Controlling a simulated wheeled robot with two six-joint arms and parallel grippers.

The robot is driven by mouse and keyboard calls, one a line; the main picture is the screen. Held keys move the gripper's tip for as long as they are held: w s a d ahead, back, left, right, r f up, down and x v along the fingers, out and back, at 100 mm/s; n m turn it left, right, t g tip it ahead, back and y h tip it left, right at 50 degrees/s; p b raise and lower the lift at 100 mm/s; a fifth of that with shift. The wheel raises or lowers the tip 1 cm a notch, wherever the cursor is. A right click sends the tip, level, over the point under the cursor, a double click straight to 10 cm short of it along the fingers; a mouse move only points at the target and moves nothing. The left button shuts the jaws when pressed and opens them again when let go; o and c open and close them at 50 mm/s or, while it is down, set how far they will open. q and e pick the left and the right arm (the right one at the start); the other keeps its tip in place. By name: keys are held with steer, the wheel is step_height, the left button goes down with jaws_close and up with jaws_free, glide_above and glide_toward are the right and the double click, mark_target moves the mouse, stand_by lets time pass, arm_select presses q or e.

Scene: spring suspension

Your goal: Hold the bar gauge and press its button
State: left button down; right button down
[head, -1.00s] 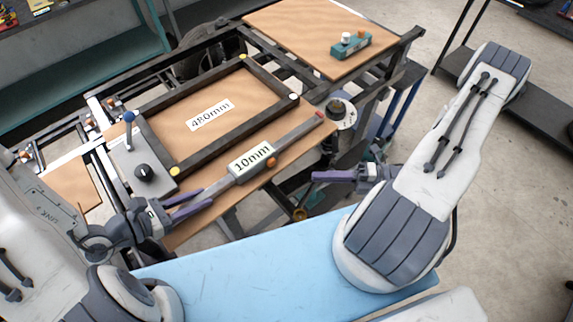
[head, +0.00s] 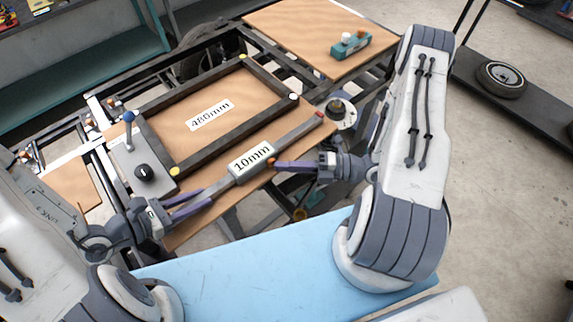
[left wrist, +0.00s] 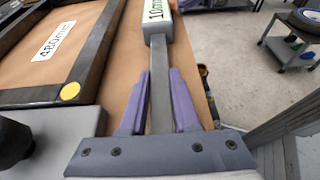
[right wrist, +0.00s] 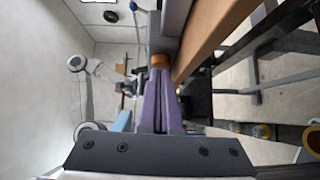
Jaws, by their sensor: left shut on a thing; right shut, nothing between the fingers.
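The bar gauge (head: 293,134) is a long grey bar with a thick block reading "10mm" and a red tip at its far right end. My left gripper (head: 206,195) is shut on the near-left end of the bar; the left wrist view shows the bar (left wrist: 161,95) between the purple fingers. An orange button (right wrist: 160,60) is on the side of the gauge block. My right gripper (head: 277,165) is shut and empty, its fingertips at the button. In the right wrist view the fingertips (right wrist: 158,72) touch or nearly touch the button; I cannot tell which.
A dark rectangular frame (head: 222,131) with a "480mm" label lies on the wooden board behind the gauge. A grey plate with a black knob (head: 144,173) is at its left. A teal block (head: 350,46) sits on the far board. A blue surface (head: 250,264) is in front.

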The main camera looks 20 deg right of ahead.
steer(key=shift+w+a, duration=0.2)
steer(key=shift+w, duration=0.3)
steer(key=shift+w+a, duration=0.2)
steer(key=shift+w, duration=0.25)
arm_select(q)
steer(key=shift+d, duration=0.1)
steer(key=shift+s, duration=0.1)
arm_select(e)
steer(key=s+a+v, duration=0.1)
steer(key=s+v, duration=0.1)
steer(key=v, duration=1.1)
steer(key=shift+s, duration=0.35)
arm_select(q)
steer(key=c, duration=0.6)
jaws_free()
steer(key=shift+o, duration=0.2)
